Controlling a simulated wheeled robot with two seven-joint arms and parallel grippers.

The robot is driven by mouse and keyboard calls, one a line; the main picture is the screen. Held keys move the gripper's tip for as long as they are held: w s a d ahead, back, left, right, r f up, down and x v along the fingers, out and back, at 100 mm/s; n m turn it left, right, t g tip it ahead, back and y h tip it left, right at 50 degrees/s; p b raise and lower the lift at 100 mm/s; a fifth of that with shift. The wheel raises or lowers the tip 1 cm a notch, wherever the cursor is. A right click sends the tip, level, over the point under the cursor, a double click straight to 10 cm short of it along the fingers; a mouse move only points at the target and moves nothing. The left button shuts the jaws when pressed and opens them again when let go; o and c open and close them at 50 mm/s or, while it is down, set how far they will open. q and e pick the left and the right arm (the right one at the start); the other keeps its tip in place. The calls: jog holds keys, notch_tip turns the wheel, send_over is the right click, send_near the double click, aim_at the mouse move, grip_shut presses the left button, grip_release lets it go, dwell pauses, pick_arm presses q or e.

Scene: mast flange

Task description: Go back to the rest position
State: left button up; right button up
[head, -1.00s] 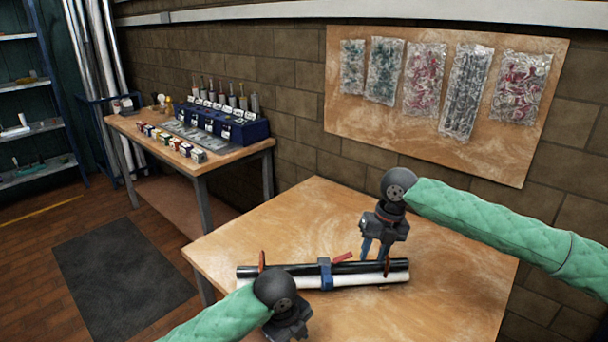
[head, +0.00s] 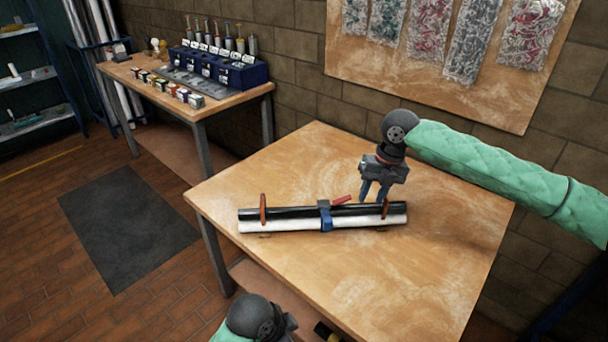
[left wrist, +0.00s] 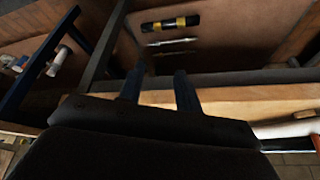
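A black tube (head: 290,212) and a white tube (head: 285,224) lie side by side on the wooden table, with a blue clamp (head: 325,215) with a red lever around their middle. Orange-red clips stand near both ends. My right gripper (head: 374,194) points down just behind the right end of the tubes, its fingers apart and empty. My left gripper is low in front of the table's near edge, its fingers hidden in the head view. In the left wrist view my left gripper (left wrist: 157,75) has its two blue fingers apart with nothing between them.
The table (head: 410,280) is bare in front of and behind the tubes. A lower shelf holds a black and yellow cylinder (left wrist: 170,23). A side bench (head: 130,72) with a blue rack and small boxes stands at the back left. A dark mat (head: 130,225) lies on the floor.

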jog(key=s+a+f+m+t+y, duration=0.2)
jog(key=s+a+f+m+y, duration=0.1)
jog(key=s+a+f+m, duration=1.45)
pick_arm(q)
jog(key=s+a+f+n+y, duration=0.1)
jog(key=s+a+f+n, duration=0.2)
jog(key=s+a+n, duration=0.2)
jog(key=s+a+f+n+y, duration=0.1)
jog(key=s+a+f+n, duration=0.1)
jog(key=s+a+n, duration=0.4)
jog(key=s, duration=0.3)
jog(key=shift+a+f+g+y, duration=0.3)
jog(key=shift+a+f, duration=0.05)
jog(key=shift+f, duration=0.05)
pick_arm(e)
jog(key=s+d+f+m+h, duration=0.1)
jog(key=s+d+f+m, duration=0.2)
jog(key=s+d+m, duration=0.2)
jog(key=s+d+f+m+h, duration=0.1)
jog(key=s+d+f+m, duration=0.2)
jog(key=s, duration=0.7)
jog(key=s+d+f+m+h, duration=0.1)
jog(key=s+d+f+m, duration=0.2)
jog(key=s+d+m, duration=0.3)
jog(key=s+m, duration=0.2)
jog(key=m, duration=0.1)
jog(key=shift+s+d+f+h, duration=0.2)
jog(key=shift+d+f+h, duration=0.1)
jog(key=shift+d+f, duration=0.1)
